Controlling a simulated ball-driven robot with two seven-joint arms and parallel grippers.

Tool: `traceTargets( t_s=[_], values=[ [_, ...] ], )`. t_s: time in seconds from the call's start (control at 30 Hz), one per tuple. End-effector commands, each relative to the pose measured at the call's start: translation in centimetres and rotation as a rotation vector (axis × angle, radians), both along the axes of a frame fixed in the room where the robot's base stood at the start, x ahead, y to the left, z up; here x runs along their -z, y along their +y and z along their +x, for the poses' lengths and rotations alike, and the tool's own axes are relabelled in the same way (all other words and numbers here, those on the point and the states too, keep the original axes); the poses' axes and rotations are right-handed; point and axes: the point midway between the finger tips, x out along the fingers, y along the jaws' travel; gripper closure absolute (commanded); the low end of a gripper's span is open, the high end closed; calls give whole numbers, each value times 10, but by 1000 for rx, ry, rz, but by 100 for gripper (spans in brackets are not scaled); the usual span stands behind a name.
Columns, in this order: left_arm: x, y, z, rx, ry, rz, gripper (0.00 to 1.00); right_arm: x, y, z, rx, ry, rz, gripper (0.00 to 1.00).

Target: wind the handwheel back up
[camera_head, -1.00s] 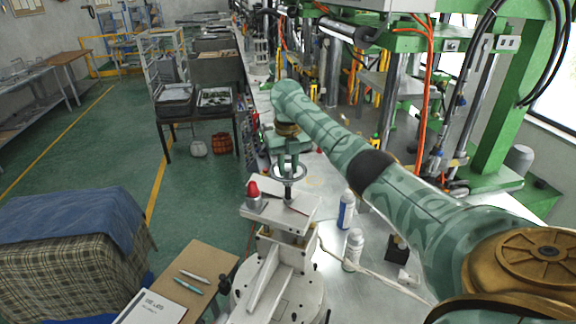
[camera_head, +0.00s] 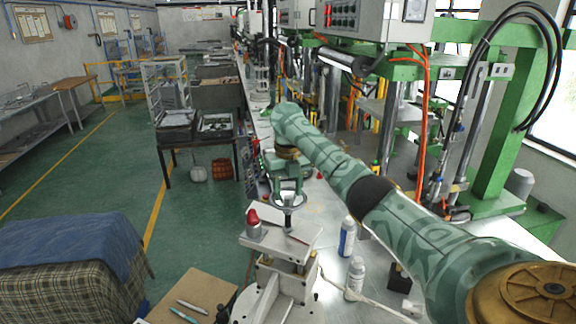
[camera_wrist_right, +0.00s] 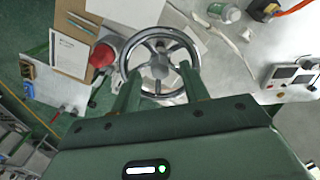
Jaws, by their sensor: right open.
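The handwheel (camera_head: 300,204) is a bright metal ring on an upright stem above a pale machine fixture (camera_head: 262,240). In the right wrist view the handwheel (camera_wrist_right: 158,68) shows its rim, spokes and hub. My right gripper (camera_head: 288,188) is just above the wheel, pointing down. In the wrist view my right gripper (camera_wrist_right: 160,88) is open, its two fingers apart and overlapping the near part of the wheel on either side of the hub. I cannot tell whether they touch it. My left gripper is not in view.
A red knob (camera_head: 252,217) stands on the fixture close to the wheel; it also shows in the wrist view (camera_wrist_right: 102,54). Two white bottles, one with a blue label (camera_head: 347,238), stand to the right. A brown board with pens (camera_head: 200,290) lies at the front.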

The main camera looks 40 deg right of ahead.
Motion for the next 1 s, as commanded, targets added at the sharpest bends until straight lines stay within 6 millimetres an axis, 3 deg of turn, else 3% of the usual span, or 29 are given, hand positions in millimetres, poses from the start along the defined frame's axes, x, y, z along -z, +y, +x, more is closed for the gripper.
traceTargets(
  t_s=[0.3,0.5,0.7,1.0],
  values=[
    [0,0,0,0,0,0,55,-84,-1,1,0,-6,-1,55],
    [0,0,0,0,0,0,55,-127,-1,1,0,-5,-2,55],
    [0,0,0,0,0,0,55,-147,-1,1,0,-3,0,55],
    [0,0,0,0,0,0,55,-149,-1,1,0,-2,-1,55]
  ],
)
